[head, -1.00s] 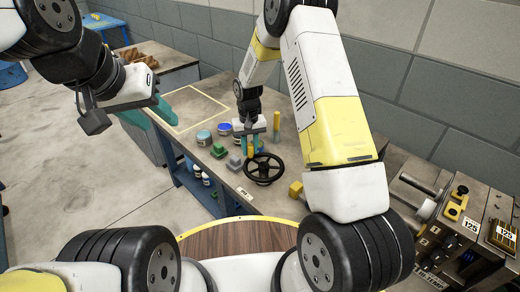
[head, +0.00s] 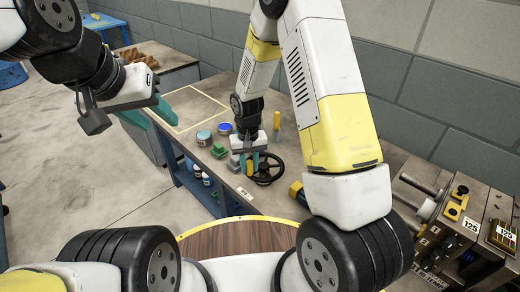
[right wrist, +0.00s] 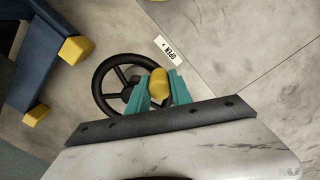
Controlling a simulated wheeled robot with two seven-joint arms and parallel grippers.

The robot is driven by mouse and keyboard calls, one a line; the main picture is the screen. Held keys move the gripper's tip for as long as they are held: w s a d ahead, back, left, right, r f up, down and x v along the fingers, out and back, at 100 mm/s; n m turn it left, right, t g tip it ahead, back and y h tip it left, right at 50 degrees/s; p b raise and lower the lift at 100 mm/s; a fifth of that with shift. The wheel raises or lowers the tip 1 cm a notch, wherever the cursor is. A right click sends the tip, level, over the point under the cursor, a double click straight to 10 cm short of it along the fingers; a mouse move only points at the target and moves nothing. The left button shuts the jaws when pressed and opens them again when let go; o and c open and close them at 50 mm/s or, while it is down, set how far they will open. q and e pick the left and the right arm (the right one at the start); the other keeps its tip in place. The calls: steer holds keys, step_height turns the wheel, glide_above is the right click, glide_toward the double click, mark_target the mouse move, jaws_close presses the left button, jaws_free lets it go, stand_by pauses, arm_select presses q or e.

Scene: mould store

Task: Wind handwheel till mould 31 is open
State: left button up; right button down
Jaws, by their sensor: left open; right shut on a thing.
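The black spoked handwheel (head: 277,172) lies flat at the front of the bench; it also shows in the right wrist view (right wrist: 103,72). My right gripper (head: 251,166) is shut on the wheel's yellow knob (right wrist: 159,82), at the wheel's left side in the head view. A small white label (right wrist: 170,51) reading OPEN with an arrow lies beside the wheel. A dark blue body (right wrist: 35,50) with yellow blocks (right wrist: 77,48) stands near the wheel, partly cut off; my right arm hides much of that area in the head view. I read no 31. My left gripper (head: 160,112) is open and empty, left of the bench.
Jars (head: 204,138), a green block (head: 219,151) and a yellow post (head: 276,120) stand behind and left of the wheel. A machine with plates marked 125 (head: 468,225) is at the right. A round wooden top (head: 235,238) is in front.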

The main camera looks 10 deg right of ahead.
steer(key=c, duration=1)
jaws_free()
steer(key=shift+s, duration=0.1)
steer(key=shift+d, duration=0.1)
steer(key=shift+r, duration=4.5)
steer(key=s+d+r+t+y, duration=0.1)
steer(key=s+d+r, duration=0.2)
steer(key=r, duration=0.5)
steer(key=s+d+r+t, duration=0.2)
steer(key=s+d+r, duration=0.1)
steer(key=r, duration=0.5)
steer(key=s+d+r+t, duration=0.1)
steer(key=s+d+r, duration=0.1)
steer(key=s+r, duration=0.2)
steer(key=s+d+r+m+t+y, duration=0.1)
steer(key=s+r, duration=0.3)
steer(key=s, duration=0.5)
steer(key=shift+d+t, duration=0.45)
steer(key=shift+t, duration=0.15)
